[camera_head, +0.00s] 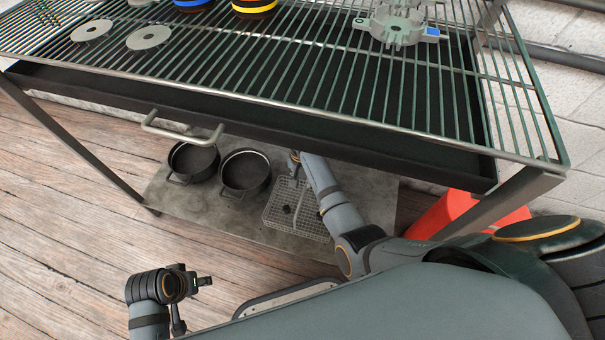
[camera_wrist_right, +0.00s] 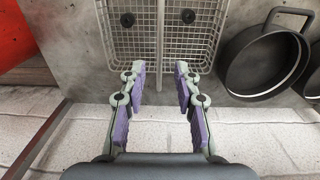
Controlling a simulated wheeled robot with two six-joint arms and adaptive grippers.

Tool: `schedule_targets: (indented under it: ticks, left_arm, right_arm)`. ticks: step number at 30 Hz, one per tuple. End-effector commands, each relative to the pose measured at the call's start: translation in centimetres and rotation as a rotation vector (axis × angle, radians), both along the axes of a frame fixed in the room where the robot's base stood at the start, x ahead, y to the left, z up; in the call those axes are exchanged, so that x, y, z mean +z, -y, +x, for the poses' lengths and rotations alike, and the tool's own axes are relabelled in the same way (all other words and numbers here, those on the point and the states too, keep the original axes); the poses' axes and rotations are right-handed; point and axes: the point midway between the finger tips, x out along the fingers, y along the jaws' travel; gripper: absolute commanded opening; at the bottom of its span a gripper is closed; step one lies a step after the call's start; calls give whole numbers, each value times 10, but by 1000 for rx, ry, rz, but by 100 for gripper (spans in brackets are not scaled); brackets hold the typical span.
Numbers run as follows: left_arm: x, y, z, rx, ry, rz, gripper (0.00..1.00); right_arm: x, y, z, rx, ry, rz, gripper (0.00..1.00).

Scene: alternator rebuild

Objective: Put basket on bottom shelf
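The wire basket (camera_head: 297,207) is grey mesh and stands on the bottom shelf (camera_head: 225,220), right of two black pots. One small dark thing shows inside it; the right wrist view shows two in the basket (camera_wrist_right: 205,30). My right arm reaches down over the basket under the upper rack. My left gripper (camera_head: 194,304) is low at the left, fingers apart, empty and away from the shelf.
Black pots (camera_head: 192,160) and (camera_head: 245,172) stand left of the basket; one pot (camera_wrist_right: 263,62) is close beside it in the wrist view. A red box (camera_head: 450,212) stands right of the shelf. The slatted rack and its tray (camera_head: 260,122) with a handle (camera_head: 180,133) hang above.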

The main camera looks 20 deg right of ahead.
Motion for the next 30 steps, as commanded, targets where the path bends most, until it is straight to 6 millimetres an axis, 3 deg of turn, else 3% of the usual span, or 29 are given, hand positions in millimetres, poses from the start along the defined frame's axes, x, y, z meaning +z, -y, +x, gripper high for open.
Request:
schedule_targets:
  ticks: [11,14,17,21,27,30]
  left_arm:
    - [3,-1,-1,0,-15,6,40]
    - [3,-1,-1,0,-15,6,40]
    - [3,-1,-1,0,-15,6,40]
    - [3,-1,0,0,-13,6,40]
    - [4,-1,0,0,-13,6,40]
    - [4,-1,0,0,-13,6,40]
  right_arm:
    - [6,0,0,0,0,0,32]
    - [-1,6,-11,14,1,3,32]
    - [-16,25,-44,73,19,8,32]
    - [-25,57,-116,242,71,4,32]
    - [1,74,-200,511,140,-4,32]
    - [15,74,-221,598,163,-3,32]
